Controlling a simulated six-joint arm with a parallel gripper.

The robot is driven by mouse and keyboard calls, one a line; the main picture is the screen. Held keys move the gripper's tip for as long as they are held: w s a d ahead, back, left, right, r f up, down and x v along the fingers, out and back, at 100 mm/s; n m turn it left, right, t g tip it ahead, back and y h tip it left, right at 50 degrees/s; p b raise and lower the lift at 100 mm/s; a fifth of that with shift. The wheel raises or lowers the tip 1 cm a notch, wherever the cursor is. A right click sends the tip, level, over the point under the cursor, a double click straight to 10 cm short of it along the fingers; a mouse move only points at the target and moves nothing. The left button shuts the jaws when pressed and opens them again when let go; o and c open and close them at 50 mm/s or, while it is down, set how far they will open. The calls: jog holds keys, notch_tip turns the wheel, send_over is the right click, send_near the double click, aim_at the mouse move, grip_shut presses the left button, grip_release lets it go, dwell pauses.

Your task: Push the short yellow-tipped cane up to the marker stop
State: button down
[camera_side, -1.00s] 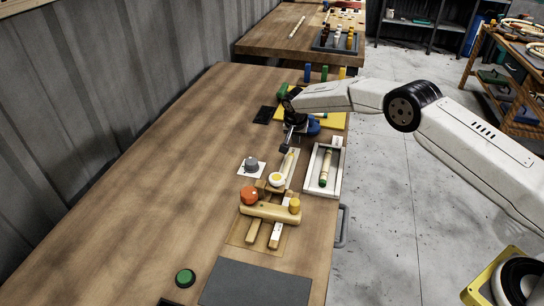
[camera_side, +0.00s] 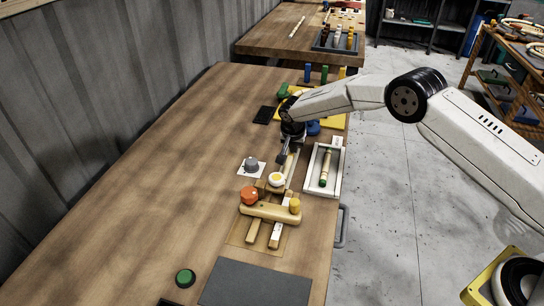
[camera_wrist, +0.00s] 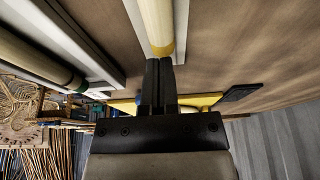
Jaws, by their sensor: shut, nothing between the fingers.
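The yellow-tipped cane (camera_wrist: 156,20) lies in a light channel (camera_side: 292,172), its yellow end (camera_wrist: 163,50) towards my gripper in the wrist view. My gripper (camera_wrist: 160,65) is shut and empty, its fingertips right at the yellow end; whether they touch it I cannot tell. In the side view my gripper (camera_side: 282,160) points down at the far end of the channel and hides part of the cane. I cannot tell which part is the marker stop.
A white tray (camera_side: 339,184) with a green-ended cane (camera_side: 325,168) lies just right of the channel. A grey knob (camera_side: 251,164) on a white card is to the left, and an orange knob (camera_side: 249,195) is by the jig. The table's left side is clear.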

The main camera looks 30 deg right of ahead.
aim_at(292, 156)
dwell(0.3)
jog(key=shift+s+a, duration=1.25)
jog(key=shift+a, duration=0.05)
jog(key=shift+w+d, duration=0.15)
jog(key=shift+w+d, duration=1.2)
jog(key=shift+w+r, duration=0.1)
jog(key=shift+r, duration=0.15)
jog(key=v, duration=0.9)
jog(key=shift+r, duration=0.25)
jog(key=shift+s+a, duration=0.1)
jog(key=shift+s, duration=0.15)
